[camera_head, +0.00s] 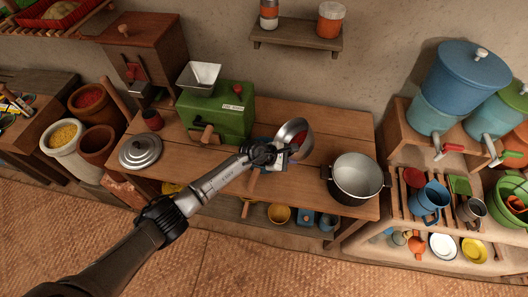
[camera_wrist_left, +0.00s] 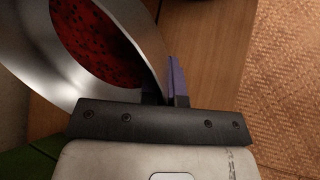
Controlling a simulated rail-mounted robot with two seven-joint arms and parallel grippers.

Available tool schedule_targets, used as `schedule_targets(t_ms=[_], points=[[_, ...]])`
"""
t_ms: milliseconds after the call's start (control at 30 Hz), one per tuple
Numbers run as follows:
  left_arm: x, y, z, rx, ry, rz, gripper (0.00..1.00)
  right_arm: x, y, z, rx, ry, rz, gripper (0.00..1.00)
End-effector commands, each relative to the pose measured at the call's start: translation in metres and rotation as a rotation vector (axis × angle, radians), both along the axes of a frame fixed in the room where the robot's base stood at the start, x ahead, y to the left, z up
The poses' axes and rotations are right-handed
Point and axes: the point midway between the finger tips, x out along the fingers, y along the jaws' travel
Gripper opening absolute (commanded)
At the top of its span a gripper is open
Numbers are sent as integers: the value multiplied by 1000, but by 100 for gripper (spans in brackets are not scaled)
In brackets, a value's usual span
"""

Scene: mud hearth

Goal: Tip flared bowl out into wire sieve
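The flared bowl (camera_head: 293,137) is shiny metal with dark red contents. It is tilted above the wooden table (camera_head: 190,158). My left gripper (camera_head: 279,152) is shut on its rim. In the left wrist view the bowl (camera_wrist_left: 135,40) fills the upper left, with its wall between the fingers (camera_wrist_left: 167,88). I cannot make out a wire sieve for certain; a bluish item and a wooden handle show partly beneath my left gripper, mostly hidden by it. My right gripper is not in view.
A grey metal pot (camera_head: 356,178) stands on the table right of the bowl. A green grinder (camera_head: 220,112) and a metal lid (camera_head: 140,151) are on the left. A wall shelf (camera_head: 297,35) hangs behind. Table surface between bowl and pot is clear.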

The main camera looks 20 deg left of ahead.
Motion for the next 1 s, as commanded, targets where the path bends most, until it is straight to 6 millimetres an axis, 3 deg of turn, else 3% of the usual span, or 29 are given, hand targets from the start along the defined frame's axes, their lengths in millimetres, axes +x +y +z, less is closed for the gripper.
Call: schedule_targets(t_ms=[1000], points=[[-1, 5, -4, -135, -30, 2, 0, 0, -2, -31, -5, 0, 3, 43]])
